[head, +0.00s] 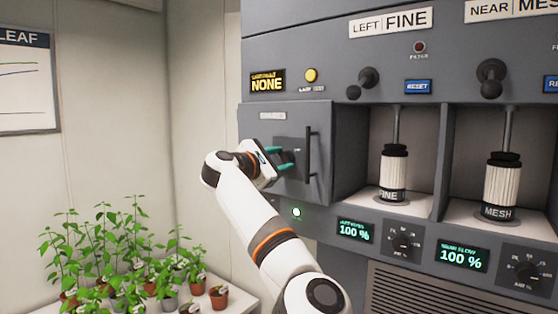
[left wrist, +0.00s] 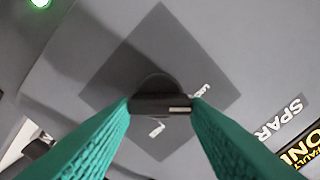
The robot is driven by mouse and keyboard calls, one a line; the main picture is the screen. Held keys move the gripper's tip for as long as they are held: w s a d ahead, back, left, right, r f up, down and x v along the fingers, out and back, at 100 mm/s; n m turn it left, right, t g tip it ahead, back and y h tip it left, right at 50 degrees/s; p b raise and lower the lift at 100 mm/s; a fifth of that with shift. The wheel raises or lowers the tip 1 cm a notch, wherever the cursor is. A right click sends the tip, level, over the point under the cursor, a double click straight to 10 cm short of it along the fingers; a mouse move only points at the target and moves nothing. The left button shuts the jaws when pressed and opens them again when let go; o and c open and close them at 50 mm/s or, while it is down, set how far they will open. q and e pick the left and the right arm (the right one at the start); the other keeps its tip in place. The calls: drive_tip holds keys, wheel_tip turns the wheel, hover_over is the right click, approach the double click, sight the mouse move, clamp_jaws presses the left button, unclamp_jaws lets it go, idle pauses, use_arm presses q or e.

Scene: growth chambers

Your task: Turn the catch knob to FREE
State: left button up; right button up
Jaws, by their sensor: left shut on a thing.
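The catch knob (left wrist: 160,103) is a dark bar on a round base, on a dark square plate (left wrist: 165,45) in the left wrist view. A pale mark shows at the bar's right end. Two small white labels sit beside the knob, too small to read. My left gripper (head: 284,158), with teal fingers, reaches the dark plate (head: 290,145) on the grey door (head: 255,128) in the head view. In the left wrist view its fingertips (left wrist: 160,106) are closed on the two ends of the knob. The knob is mostly hidden in the head view. My right gripper is not in view.
A black vertical handle (head: 308,155) stands out just right of the plate. Open bays to the right hold a FINE filter (head: 394,172) and a MESH filter (head: 502,185). Potted plants (head: 120,260) stand at lower left. A green light (head: 296,212) glows below the door.

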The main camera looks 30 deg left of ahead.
use_arm(q)
drive_tip(key=shift+f+m+b, duration=0.35)
drive_tip(key=shift+m+b, duration=0.25)
drive_tip(key=shift+b, duration=0.2)
drive_tip(key=m+b, duration=0.3)
drive_tip(key=shift+f, duration=0.15)
drive_tip(key=m+b, duration=0.3)
drive_tip(key=m, duration=0.1)
drive_tip(key=shift+m+b, duration=0.3)
drive_tip(key=m+b, duration=0.2)
drive_tip(key=m, duration=0.2)
drive_tip(key=shift+f+m, duration=0.1)
drive_tip(key=shift+m, duration=0.2)
drive_tip(key=shift+m+b, duration=0.55)
drive_tip(key=shift+m, duration=1.75)
drive_tip(key=o, duration=1)
